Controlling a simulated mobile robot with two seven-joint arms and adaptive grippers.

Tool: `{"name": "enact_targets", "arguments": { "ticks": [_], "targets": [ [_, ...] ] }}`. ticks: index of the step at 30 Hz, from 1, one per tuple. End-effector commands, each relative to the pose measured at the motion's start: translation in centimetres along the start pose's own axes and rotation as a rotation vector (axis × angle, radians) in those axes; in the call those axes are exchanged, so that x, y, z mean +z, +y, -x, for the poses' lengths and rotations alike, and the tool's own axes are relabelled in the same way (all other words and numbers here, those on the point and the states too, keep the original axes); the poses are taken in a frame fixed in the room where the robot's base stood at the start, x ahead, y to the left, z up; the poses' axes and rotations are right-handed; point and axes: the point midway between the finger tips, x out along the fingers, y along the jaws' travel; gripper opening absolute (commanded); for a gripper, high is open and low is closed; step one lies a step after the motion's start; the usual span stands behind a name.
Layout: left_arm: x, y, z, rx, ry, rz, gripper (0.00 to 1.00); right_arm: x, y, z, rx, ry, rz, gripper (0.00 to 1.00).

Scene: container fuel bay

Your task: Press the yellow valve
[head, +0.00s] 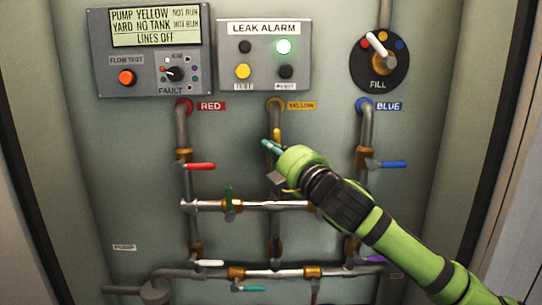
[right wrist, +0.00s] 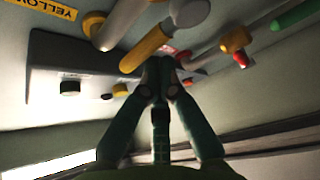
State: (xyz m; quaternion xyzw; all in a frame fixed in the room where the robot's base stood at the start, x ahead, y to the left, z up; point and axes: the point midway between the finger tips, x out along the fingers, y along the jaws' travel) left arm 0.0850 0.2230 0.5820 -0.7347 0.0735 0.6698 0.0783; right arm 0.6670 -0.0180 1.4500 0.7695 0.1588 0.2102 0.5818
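The yellow valve's handle (head: 277,134) stands nearly upright along the pipe below the YELLOW label (head: 301,105). In the head view my right gripper covers the rest of the valve. In the right wrist view the yellow handle (right wrist: 145,48) slants, its free end just beside my fingertips. My right gripper (head: 268,146) has its fingers together with nothing visible between them; they also show in the right wrist view (right wrist: 162,62). I cannot tell whether they touch the handle. My left gripper is not in view.
A red valve handle (head: 200,166) is to the left and a blue one (head: 394,164) to the right. A green handle (head: 228,197) stands on the middle cross pipe. The leak alarm box (head: 264,55) and fill dial (head: 379,62) are above. Bay walls edge both sides.

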Motion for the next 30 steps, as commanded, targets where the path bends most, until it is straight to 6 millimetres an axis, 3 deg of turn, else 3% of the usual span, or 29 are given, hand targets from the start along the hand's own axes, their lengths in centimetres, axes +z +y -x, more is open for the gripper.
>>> {"name": "enact_targets", "arguments": {
  "ticks": [18,30],
  "targets": [
    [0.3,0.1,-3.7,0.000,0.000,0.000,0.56,0.9,0.1,0.4,0.080,-0.004,-0.134,0.00],
    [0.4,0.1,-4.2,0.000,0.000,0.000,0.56,1.1,0.3,0.5,0.102,-0.007,-0.174,0.00]
  ]
}}
